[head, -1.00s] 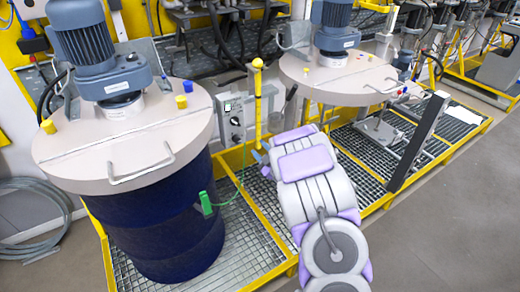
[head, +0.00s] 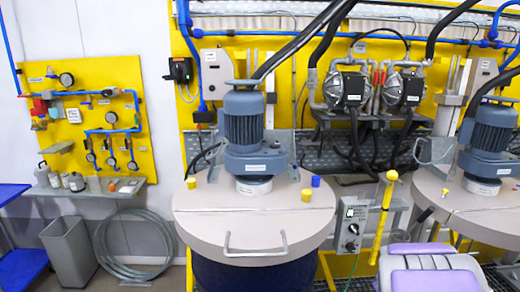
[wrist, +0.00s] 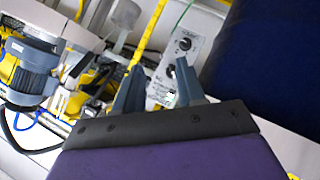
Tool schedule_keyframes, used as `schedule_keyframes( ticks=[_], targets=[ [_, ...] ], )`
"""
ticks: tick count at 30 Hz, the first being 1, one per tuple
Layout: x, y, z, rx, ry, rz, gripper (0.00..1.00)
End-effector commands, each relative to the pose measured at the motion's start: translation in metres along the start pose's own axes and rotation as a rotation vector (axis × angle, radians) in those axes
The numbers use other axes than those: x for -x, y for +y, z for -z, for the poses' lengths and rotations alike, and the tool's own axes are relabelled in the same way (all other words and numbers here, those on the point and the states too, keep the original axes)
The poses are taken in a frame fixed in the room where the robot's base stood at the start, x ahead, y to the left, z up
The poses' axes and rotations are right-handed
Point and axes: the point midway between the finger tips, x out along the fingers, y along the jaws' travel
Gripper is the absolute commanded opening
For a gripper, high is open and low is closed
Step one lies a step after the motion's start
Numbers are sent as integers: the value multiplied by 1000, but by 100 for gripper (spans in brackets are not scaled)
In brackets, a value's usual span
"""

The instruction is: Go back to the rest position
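My gripper (wrist: 160,85) shows in the wrist view with its two blue-grey fingers apart and nothing between them. Beyond the fingers is a grey control box (wrist: 188,50) with black knobs; a green cable runs above it. The box also shows in the head view (head: 351,226) beside the left drum. In the head view my arm is at the bottom right, folded low, and its gripper is hidden. The left drum (head: 240,274) has a beige lid (head: 215,212) with a blue-grey motor (head: 244,120) upright on it.
A second lidded drum station (head: 470,205) is at the right. A yellow post (head: 383,215) stands between the stations. Pumps (head: 350,90) and hoses line the back wall. At left are a grey bin (head: 70,250), coiled hose (head: 130,245) and blue table (head: 22,265).

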Motion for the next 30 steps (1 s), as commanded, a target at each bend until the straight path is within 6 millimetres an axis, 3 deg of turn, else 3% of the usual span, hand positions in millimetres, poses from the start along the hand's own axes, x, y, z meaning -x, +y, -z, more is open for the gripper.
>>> schedule_keyframes(
  ticks=[5,11,24,27,30],
  targets=[
    [56,-18,-7,-96,-189,48,39],
    [131,-55,-24,-201,-404,142,39],
    [334,-156,-76,-298,-863,448,39],
    [370,-170,-87,-288,-938,502,39],
    [394,-177,-95,-275,-989,536,39]
  ],
)
